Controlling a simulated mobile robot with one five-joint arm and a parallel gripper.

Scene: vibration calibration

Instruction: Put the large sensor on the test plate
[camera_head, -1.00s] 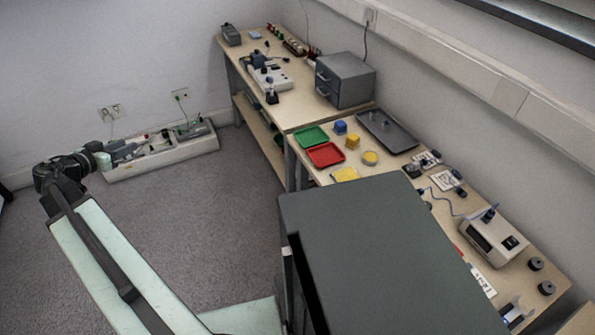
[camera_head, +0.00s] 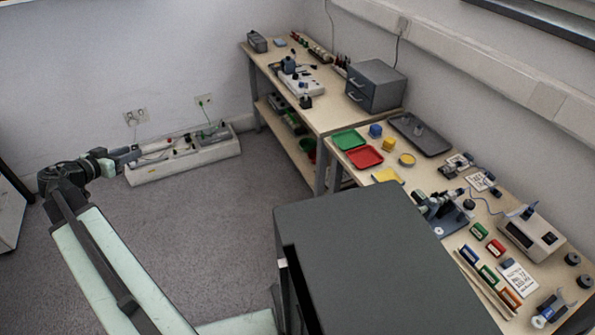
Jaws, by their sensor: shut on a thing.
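My gripper (camera_head: 127,156) is at the left of the view, at the end of my arm, over the grey floor. It is shut on a small dark thing, too small and dark to identify surely as the large sensor. The benches stand well to its right, and it touches neither. A dark blue plate (camera_head: 452,228) under a grey device (camera_head: 430,204) lies on the near bench; I cannot tell whether this is the test plate.
The near bench also holds a green tray (camera_head: 349,141), a red tray (camera_head: 364,157), a yellow pad (camera_head: 386,175) and a white-grey instrument (camera_head: 530,236). A grey drawer unit (camera_head: 376,87) stands on the far bench. A long white strip unit (camera_head: 180,158) lies along the wall behind my gripper.

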